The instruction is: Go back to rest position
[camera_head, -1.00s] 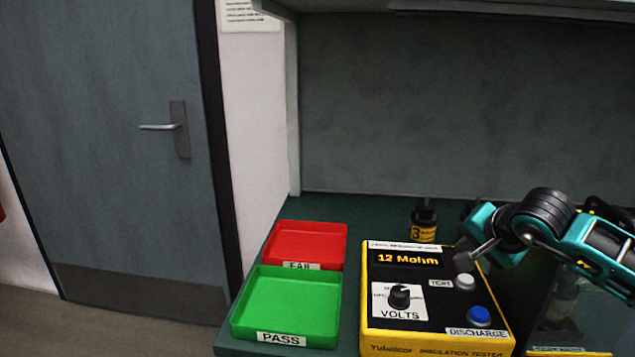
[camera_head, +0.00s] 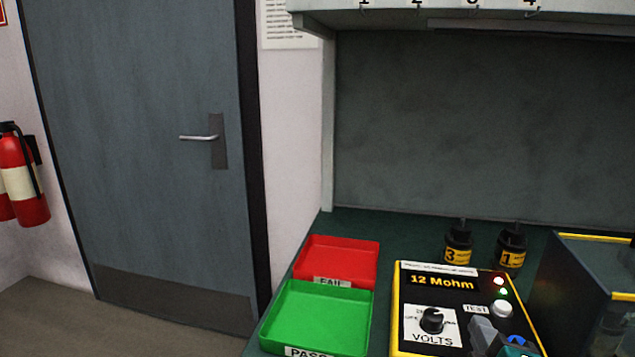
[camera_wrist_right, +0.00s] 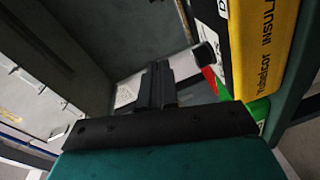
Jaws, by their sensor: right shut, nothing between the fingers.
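My right gripper (camera_head: 484,334) shows at the bottom edge of the head view, over the lower right of the insulation tester's face. It is shut and empty; its fingers (camera_wrist_right: 157,86) lie together in the right wrist view. Most of my right arm is out of the head view. The yellow and black tester (camera_head: 400,300) reads "12 Mohm". A red and a green light glow beside its display, above the white TEST button (camera_head: 503,309). My left gripper is in neither view.
A red FAIL tray (camera_head: 340,250) and a green PASS tray (camera_head: 322,312), both empty, stand left of the tester. Black bottle-like parts labelled 3 (camera_head: 458,243) and 1 (camera_head: 511,250) stand behind it. A yellow-edged dark box (camera_head: 572,290) stands at the right.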

